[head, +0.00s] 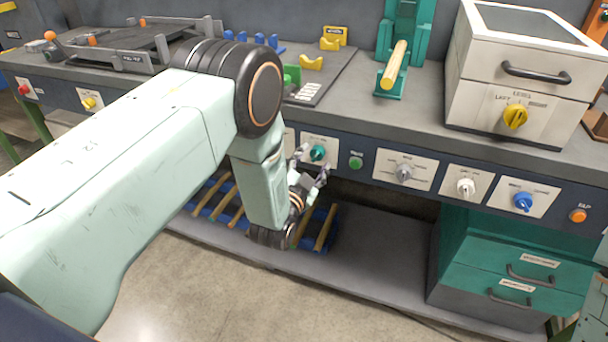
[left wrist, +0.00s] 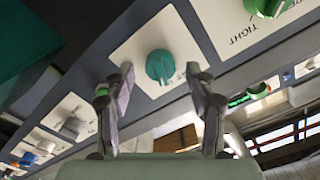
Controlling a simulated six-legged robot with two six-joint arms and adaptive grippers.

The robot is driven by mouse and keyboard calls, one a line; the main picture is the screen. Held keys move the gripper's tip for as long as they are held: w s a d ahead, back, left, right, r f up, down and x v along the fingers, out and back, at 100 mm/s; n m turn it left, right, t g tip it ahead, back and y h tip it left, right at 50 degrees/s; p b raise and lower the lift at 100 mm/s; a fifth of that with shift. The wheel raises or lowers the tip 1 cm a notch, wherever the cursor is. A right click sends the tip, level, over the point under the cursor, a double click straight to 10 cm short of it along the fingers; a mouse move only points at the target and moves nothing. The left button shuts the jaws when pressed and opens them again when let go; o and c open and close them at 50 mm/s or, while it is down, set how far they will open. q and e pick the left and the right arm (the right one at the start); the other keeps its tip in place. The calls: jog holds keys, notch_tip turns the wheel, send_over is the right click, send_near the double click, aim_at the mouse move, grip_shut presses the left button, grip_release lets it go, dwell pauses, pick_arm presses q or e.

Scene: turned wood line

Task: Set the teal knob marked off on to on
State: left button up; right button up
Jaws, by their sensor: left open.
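The teal knob (head: 317,153) sits on a white label plate on the dark front panel of the bench. In the left wrist view the teal knob (left wrist: 160,66) lies just beyond and between my open fingers, apart from them. Its plate is partly covered by a finger and its lettering is too small to read. My left gripper (head: 312,172) is open and empty, just below and in front of the knob in the head view; its fingers also show in the left wrist view (left wrist: 158,90). My right gripper is not in view.
Right of the teal knob are a green button (head: 355,162), a grey knob (head: 404,172), a white knob (head: 465,187), a blue knob (head: 522,201) and an orange button (head: 578,215). A lower shelf (head: 375,250) runs below the panel. A teal drawer unit (head: 470,255) stands at right.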

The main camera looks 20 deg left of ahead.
pick_arm(q)
jog(key=s, duration=1.1)
jog(key=shift+a, duration=0.2)
jog(key=s+a+f+n+g, duration=0.2)
jog(key=s+f+n+g, duration=0.2)
jog(key=s+f+g, duration=0.8)
jog(key=s+f+n+g, duration=0.2)
jog(key=s+g, duration=0.1)
jog(key=s, duration=0.8)
jog(key=s+a+f+n+g, duration=0.1)
jog(key=s+f+n+g, duration=0.1)
jog(key=s, duration=1)
jog(key=shift+s+a+f+g+y, duration=0.15)
jog(key=shift+f+g+y, duration=0.15)
jog(key=shift+f+g, duration=0.25)
